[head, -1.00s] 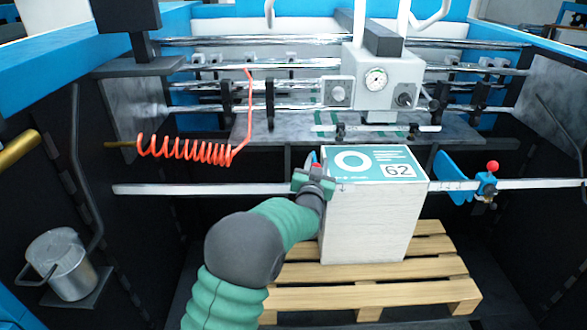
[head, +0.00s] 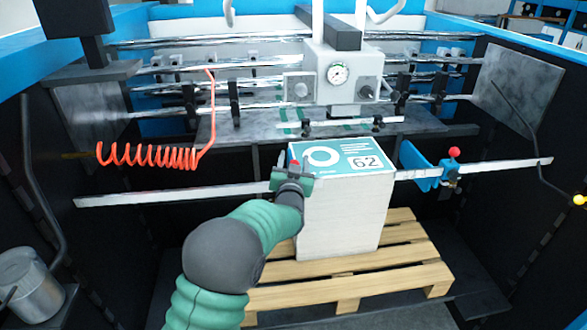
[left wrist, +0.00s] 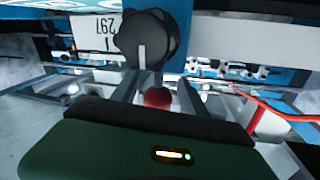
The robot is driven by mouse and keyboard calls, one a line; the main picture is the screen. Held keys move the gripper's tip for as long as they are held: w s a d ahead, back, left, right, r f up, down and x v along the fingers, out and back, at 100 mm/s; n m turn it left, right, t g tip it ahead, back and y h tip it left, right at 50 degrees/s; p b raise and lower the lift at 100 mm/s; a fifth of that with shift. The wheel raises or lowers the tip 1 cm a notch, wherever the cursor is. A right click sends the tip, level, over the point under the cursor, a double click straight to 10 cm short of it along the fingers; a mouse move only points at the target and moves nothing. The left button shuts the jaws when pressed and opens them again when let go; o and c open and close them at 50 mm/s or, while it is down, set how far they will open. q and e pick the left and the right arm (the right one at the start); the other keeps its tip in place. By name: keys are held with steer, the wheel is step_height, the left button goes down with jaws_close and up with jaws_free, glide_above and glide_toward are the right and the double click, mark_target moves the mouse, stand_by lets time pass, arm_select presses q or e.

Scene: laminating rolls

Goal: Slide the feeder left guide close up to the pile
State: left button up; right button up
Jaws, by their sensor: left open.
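The pile (head: 342,215) is a tall white stack with a teal top sheet marked 62, standing on a wooden pallet. The left guide is mostly hidden behind my left gripper (head: 290,182); its red knob (head: 295,164) shows just above the gripper, at the pile's left edge. The red knob also shows in the left wrist view (left wrist: 157,97), between the spread fingers, below a black round part (left wrist: 147,38). My left gripper is open; I cannot tell whether it touches the knob, or whether the guide touches the pile. My right gripper is not in view.
A metal rail (head: 170,193) crosses at the pile's top height. The blue right guide (head: 425,167) with a red knob stands apart from the pile's right side. A coiled orange hose (head: 150,155) hangs at left. The feeder head (head: 340,75) is behind the pile.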

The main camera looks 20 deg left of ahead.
arm_select(q)
steer(key=b+v, duration=0.3)
steer(key=v, duration=1.3)
steer(key=shift+s+d, duration=0.15)
steer(key=shift+s, duration=0.1)
